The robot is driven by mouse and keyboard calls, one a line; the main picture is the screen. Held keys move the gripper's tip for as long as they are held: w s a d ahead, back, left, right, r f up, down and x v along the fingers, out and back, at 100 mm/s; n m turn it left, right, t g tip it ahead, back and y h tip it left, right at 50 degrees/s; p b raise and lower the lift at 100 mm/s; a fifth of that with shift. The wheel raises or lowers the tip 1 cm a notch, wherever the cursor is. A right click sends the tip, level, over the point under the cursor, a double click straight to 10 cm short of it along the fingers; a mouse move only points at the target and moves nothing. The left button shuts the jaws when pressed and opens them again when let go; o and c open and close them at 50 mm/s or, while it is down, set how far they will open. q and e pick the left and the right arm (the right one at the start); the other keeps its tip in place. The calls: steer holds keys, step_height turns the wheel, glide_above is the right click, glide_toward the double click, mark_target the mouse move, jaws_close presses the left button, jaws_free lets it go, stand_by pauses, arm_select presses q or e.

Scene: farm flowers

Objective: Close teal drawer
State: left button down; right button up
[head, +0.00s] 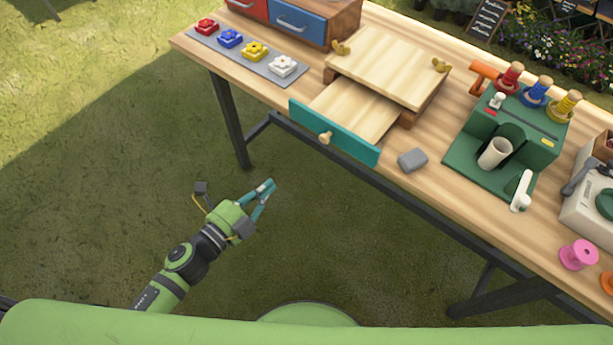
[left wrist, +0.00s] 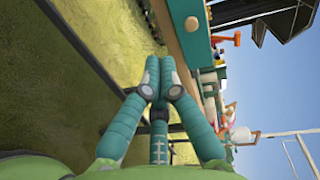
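The teal drawer (head: 350,145) is pulled out of a wooden box (head: 390,68) on the table, its empty wooden inside showing. Its front has a pale round knob (head: 325,138) and reaches past the table's front edge. In the left wrist view, the teal front (left wrist: 197,46) appears at the upper right, beyond the fingers. My left gripper (head: 269,186) is below and left of the drawer in the picture, apart from it, in front of the table. Its teal fingertips (left wrist: 160,75) meet with nothing between them. My right gripper is not in view.
A grey strip (head: 246,57) with several coloured flower pieces lies left of the box. A small grey block (head: 412,160) sits right of the drawer. A green machine (head: 515,135) with coloured spools stands farther right. Open grass lies between my left gripper and the table (head: 455,205).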

arm_select(q)
step_height(320, 180, up, 3)
steer(key=s+d+m+h, duration=0.1)
steer(key=s+d+m, duration=0.1)
steer(key=p, duration=0.1)
glide_toward(322, 141)
steer(key=p+x, duration=0.1)
steer(key=x, duration=0.5)
steer(key=shift+f, duration=0.15)
steer(key=shift+w+d, duration=0.35)
steer(key=shift+w, duration=0.1)
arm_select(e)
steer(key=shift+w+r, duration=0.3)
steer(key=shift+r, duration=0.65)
